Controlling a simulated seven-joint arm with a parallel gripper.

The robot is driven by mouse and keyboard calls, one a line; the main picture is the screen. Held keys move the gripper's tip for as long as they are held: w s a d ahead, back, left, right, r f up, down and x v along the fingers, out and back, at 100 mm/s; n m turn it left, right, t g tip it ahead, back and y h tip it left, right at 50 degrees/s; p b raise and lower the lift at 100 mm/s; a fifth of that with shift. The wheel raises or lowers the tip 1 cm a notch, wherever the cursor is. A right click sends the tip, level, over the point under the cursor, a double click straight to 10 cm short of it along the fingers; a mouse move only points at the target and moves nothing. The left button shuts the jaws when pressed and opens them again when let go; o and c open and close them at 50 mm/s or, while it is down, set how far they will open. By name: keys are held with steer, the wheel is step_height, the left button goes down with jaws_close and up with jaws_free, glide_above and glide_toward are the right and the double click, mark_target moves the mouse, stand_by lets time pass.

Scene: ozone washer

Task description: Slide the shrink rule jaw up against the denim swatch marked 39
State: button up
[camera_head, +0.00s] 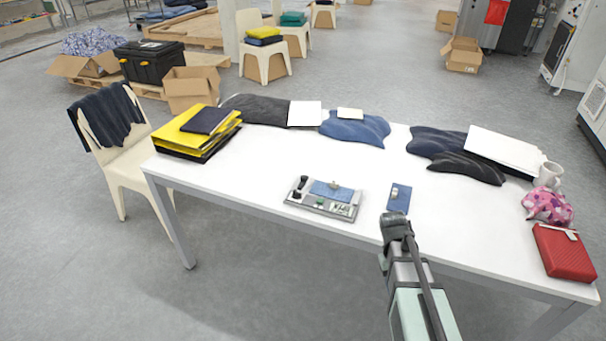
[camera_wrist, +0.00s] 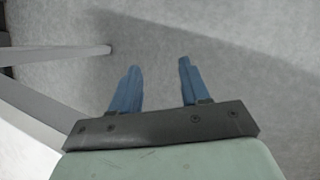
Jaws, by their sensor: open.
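A grey measuring board (camera_head: 322,207), which looks like the shrink rule, lies near the table's front edge, left of my arm. A blue denim swatch (camera_head: 332,191) lies on it, with a small pale piece on top. Dark knobs stand at the board's left end; I cannot tell which part is the jaw. A second blue swatch (camera_head: 398,205) with a small pale object lies to the right, apart from the board. I cannot read 39 on either. My gripper (camera_wrist: 158,66) is open and empty, its blue fingers apart above the floor. The fingers cannot be made out in the head view.
The white table (camera_head: 260,180) holds yellow binders (camera_head: 190,138) at left, dark garments (camera_head: 450,150) along the back, and a mug (camera_head: 549,175), pink cloth (camera_head: 547,207) and red case (camera_head: 565,252) at right. A table leg (camera_wrist: 60,53) shows beside my gripper.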

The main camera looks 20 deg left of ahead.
steer(key=w+a+r, duration=0.5)
steer(key=w+a, duration=0.1)
steer(key=a, duration=0.1)
steer(key=w+a+r+n+t+y, duration=0.1)
steer(key=w+a+r, duration=0.3)
steer(key=w+a, duration=0.2)
steer(key=w+a+r+n+t, duration=0.1)
steer(key=w+a+r, duration=0.4)
steer(key=a, duration=0.4)
steer(key=shift+w+a+r+y, duration=0.3)
steer(key=shift+w+a+y, duration=0.1)
steer(key=shift+w, duration=0.15)
step_height(320, 180, up, 10)
steer(key=n+t+y, duration=0.1)
steer(key=n+y, duration=0.1)
glide_above(303, 176)
step_height(303, 176, down, 14)
steer(key=shift+s+r, duration=0.1)
steer(key=shift+r, duration=0.15)
steer(key=shift+c, duration=0.4)
steer(key=c, duration=0.6)
steer(key=shift+d, duration=2.6)
